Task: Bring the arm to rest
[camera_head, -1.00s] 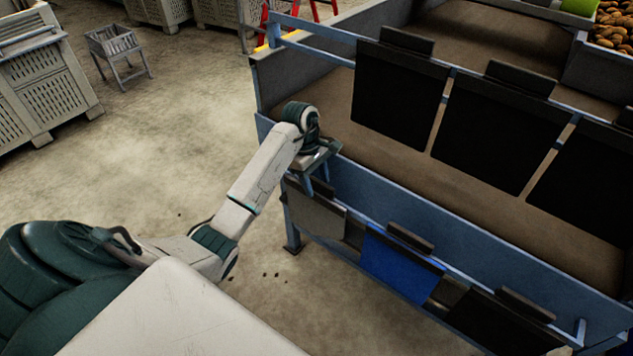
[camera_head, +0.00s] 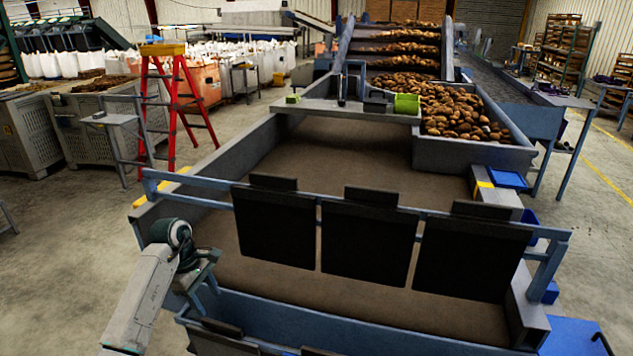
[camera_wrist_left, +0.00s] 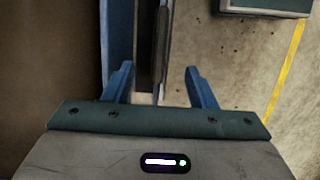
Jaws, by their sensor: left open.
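My left gripper (camera_head: 205,290) is at the left front corner of the grader table, in the lower left of the head view. In the left wrist view its two blue fingers (camera_wrist_left: 160,84) stand wide apart. Part of the table's edge and a dark panel (camera_wrist_left: 146,50) show between and beyond the fingers. I cannot tell whether they touch. Nothing is seen held. My left arm (camera_head: 143,300) comes in from the lower left. My right gripper is not in view.
The grader table (camera_head: 300,180) has dark hanging flaps (camera_head: 367,245) along its front rail. Potatoes (camera_head: 457,110) lie in a side trough, with a green bin (camera_head: 407,104) beside them. A red stepladder (camera_head: 172,100) stands at the left. Open floor (camera_head: 60,270) lies left.

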